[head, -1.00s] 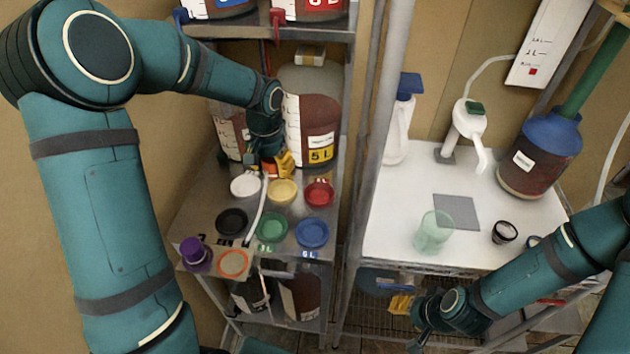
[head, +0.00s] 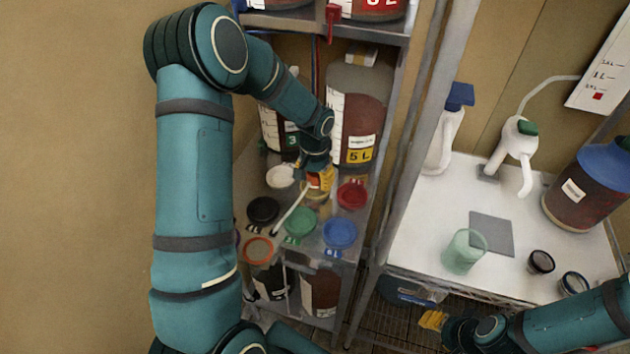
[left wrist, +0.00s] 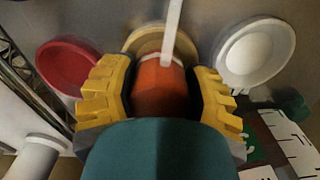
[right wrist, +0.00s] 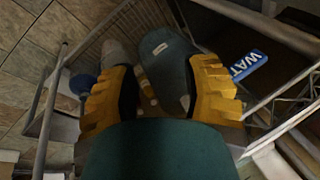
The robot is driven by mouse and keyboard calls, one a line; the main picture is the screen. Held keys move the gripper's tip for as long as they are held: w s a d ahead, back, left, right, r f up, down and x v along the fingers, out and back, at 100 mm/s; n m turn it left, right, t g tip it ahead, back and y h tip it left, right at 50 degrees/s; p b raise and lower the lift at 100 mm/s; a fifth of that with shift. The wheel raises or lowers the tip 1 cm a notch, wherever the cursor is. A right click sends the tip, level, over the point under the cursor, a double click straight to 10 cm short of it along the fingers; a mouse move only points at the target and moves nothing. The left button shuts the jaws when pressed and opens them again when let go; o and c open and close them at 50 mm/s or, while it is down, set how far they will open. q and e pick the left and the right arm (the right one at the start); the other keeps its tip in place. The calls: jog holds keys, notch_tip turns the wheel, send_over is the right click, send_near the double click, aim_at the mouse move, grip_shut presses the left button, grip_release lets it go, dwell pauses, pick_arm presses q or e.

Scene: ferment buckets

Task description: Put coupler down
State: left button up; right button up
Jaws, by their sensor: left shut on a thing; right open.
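My left gripper (head: 320,184) is shut on an orange-red cylindrical piece (left wrist: 160,88), which I take to be the coupler. A thin white tube (head: 291,205) runs from it toward the front of the metal shelf (head: 245,190). In the left wrist view the piece sits between the yellow fingers, over or just before a yellow dish (left wrist: 150,38); I cannot tell whether it touches it. In the head view my gripper mostly hides that dish. My right gripper (head: 432,320) is open and empty, low in front of the white table.
Around my left gripper are white (head: 281,176), red (head: 352,195), black (head: 263,210), green (head: 300,222) and blue (head: 339,233) dishes. A 5 L jug (head: 361,115) stands behind. A post (head: 425,150) separates the shelf from the white table (head: 420,235), which holds a green cup (head: 464,251).

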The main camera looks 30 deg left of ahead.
pick_arm(q)
jog(key=shift+f, duration=0.5)
jog(key=shift+f, duration=0.15)
jog(key=o, duration=1.3)
notch_tip(320, 180, up, 12)
jog(key=shift+r+p, duration=0.15)
jog(key=shift+p, duration=0.3)
